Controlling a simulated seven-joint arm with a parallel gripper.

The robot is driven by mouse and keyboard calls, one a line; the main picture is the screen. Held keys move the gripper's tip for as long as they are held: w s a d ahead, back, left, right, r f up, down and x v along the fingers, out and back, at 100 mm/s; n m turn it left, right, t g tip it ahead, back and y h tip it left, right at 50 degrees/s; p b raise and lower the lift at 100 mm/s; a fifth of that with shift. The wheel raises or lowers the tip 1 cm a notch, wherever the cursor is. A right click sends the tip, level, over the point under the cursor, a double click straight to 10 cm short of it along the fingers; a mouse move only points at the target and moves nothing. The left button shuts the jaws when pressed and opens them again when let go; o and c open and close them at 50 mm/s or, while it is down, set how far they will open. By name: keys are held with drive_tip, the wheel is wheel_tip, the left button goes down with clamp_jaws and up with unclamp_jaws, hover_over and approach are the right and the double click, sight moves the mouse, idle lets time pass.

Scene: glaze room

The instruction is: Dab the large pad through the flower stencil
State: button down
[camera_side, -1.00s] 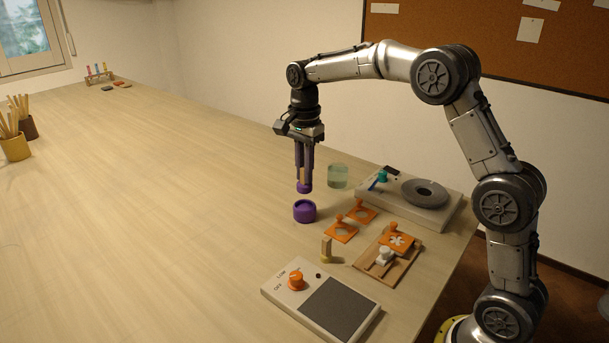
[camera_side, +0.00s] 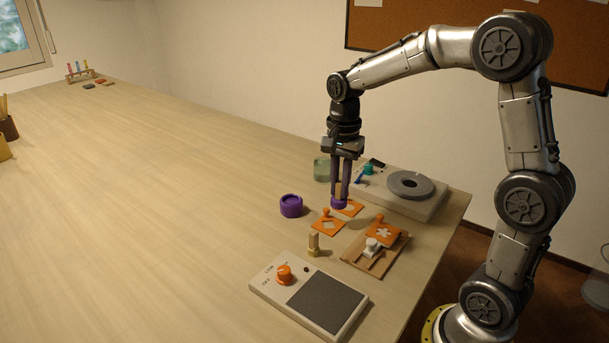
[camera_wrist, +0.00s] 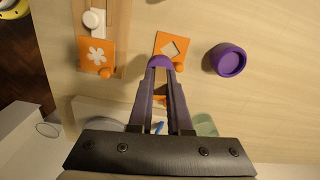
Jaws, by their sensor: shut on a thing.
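My gripper (camera_side: 341,190) is shut on the large pad (camera_side: 339,203), whose purple end points down. The pad's purple end also shows between the fingertips in the wrist view (camera_wrist: 160,62). It hangs above the table near the loose orange stencils, right of the purple pot (camera_side: 291,206). The flower stencil (camera_side: 384,233) is an orange plate with a flower cut-out and a knob, on a wooden board (camera_side: 357,262) to the front right of the pad. In the wrist view the flower stencil (camera_wrist: 97,57) lies left of the pad, clear of it.
Two loose orange stencils, one diamond-holed (camera_side: 328,224), lie near the gripper. A white clamp (camera_side: 372,246) sits on the board. A small pad (camera_side: 314,244) stands by a hot plate (camera_side: 318,300). A wheel unit (camera_side: 408,190) and glass jar (camera_side: 322,169) stand behind.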

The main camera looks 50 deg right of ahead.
drive_tip(key=shift+m, duration=0.7)
drive_tip(key=shift+s+d+f, duration=0.3)
drive_tip(key=shift+s+f, duration=0.15)
drive_tip(key=shift+s, duration=1.35)
drive_tip(key=shift+s+d+f, duration=0.35)
drive_tip(key=shift+s+f, duration=0.05)
drive_tip(key=shift+s, duration=1.45)
drive_tip(key=shift+s+d+f, duration=0.3)
drive_tip(key=shift+s+f, duration=0.15)
drive_tip(key=shift+s, duration=1.35)
drive_tip(key=shift+f, duration=0.6)
drive_tip(key=shift+r, duration=0.1)
drive_tip(key=shift+r, duration=2.4)
